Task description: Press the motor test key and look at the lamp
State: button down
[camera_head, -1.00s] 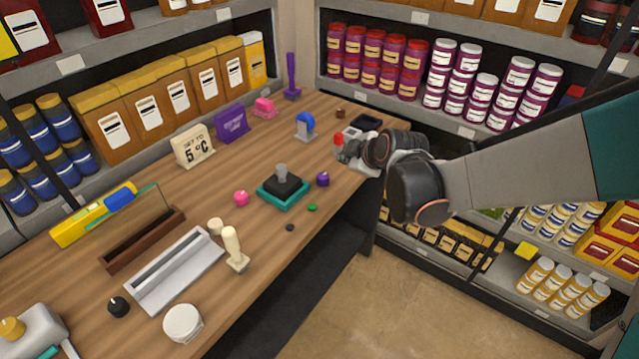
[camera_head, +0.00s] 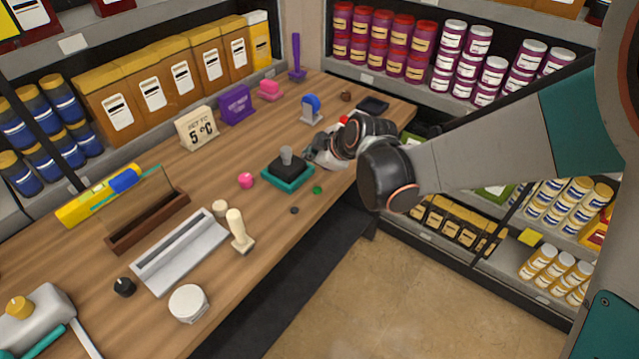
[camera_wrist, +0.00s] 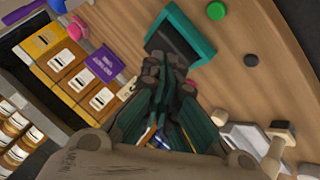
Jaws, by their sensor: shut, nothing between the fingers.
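My gripper (camera_head: 314,152) is shut and empty, beside the right side of a teal-based black block with a grey knob (camera_head: 287,165). In the wrist view my gripper (camera_wrist: 168,75) covers part of the teal frame (camera_wrist: 207,48). A green button (camera_head: 317,190) and a black button (camera_head: 294,210) lie on the table in front of the block; the wrist view also shows the green one (camera_wrist: 216,10) and the black one (camera_wrist: 249,60). A pink knob (camera_head: 246,180) stands left of the block. I cannot tell which piece is the motor test key or the lamp.
Wooden table (camera_head: 240,270) holds a grey tray (camera_head: 180,252), a cream handle (camera_head: 240,232), a brown trough (camera_head: 147,220), a "5 °C" card (camera_head: 197,128) and a purple card (camera_head: 236,104). A blue-topped piece (camera_head: 311,107) stands behind my gripper. Stocked shelves border the table.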

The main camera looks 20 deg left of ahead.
aim_at(315, 191)
jog(key=shift+f+b, duration=2.9)
jog(key=shift+f, duration=1.25)
jog(key=shift+f, duration=0.15)
jog(key=shift+f+b, duration=0.3)
jog(key=shift+b, duration=0.1)
jog(key=shift+f+b, duration=0.3)
jog(key=shift+f, duration=0.05)
jog(key=shift+r, duration=0.15)
jog(key=shift+r+p, duration=0.55)
jog(key=shift+r, duration=0.1)
jog(key=shift+r, duration=0.1)
jog(key=shift+r+p, duration=1.75)
jog(key=shift+r, duration=0.75)
